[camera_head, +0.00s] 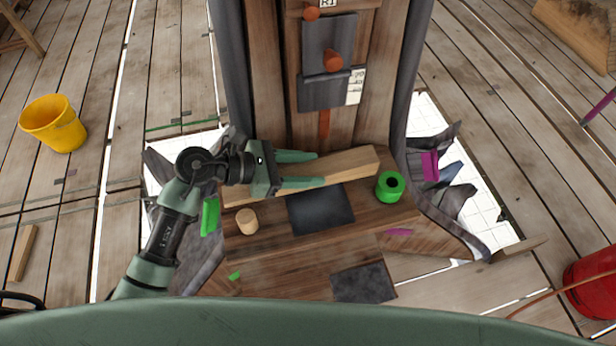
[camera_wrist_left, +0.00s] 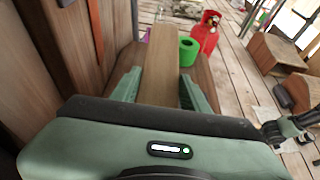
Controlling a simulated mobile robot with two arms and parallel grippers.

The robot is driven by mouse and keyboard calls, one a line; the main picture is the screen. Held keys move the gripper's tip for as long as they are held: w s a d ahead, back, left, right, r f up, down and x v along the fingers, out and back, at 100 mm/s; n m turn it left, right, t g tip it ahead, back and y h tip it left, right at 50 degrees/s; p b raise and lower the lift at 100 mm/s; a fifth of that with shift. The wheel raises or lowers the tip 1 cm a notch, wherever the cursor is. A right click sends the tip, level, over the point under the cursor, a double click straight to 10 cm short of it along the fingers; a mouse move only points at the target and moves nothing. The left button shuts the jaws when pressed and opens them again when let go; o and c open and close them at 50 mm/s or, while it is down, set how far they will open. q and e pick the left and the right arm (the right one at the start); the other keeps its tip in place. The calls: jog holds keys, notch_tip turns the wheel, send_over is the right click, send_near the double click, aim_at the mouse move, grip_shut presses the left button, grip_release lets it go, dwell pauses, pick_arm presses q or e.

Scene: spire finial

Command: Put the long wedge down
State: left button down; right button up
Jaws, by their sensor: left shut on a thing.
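The long wedge (camera_head: 345,163) is a pale wooden bar lying across the wooden ledge (camera_head: 270,238) at the foot of the post, tilted slightly up toward the right in the head view. My left gripper (camera_head: 302,168) comes in from the left with its green fingers on either side of the wedge, shut on it. In the left wrist view the wedge (camera_wrist_left: 160,72) runs straight out between the two fingers. Whether its underside touches the ledge I cannot tell.
A green roll (camera_head: 390,186) stands near the wedge's right end. A small wooden cylinder (camera_head: 247,221) and a dark plate (camera_head: 320,209) are in front. A yellow bucket (camera_head: 54,123) stands at the left, a red gas bottle (camera_head: 594,283) at the right. Torn grey sheeting flanks the post.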

pick_arm(q)
jog(key=shift+f, duration=2.1)
jog(key=shift+f, duration=0.1)
jog(key=c, duration=0.7)
grip_release()
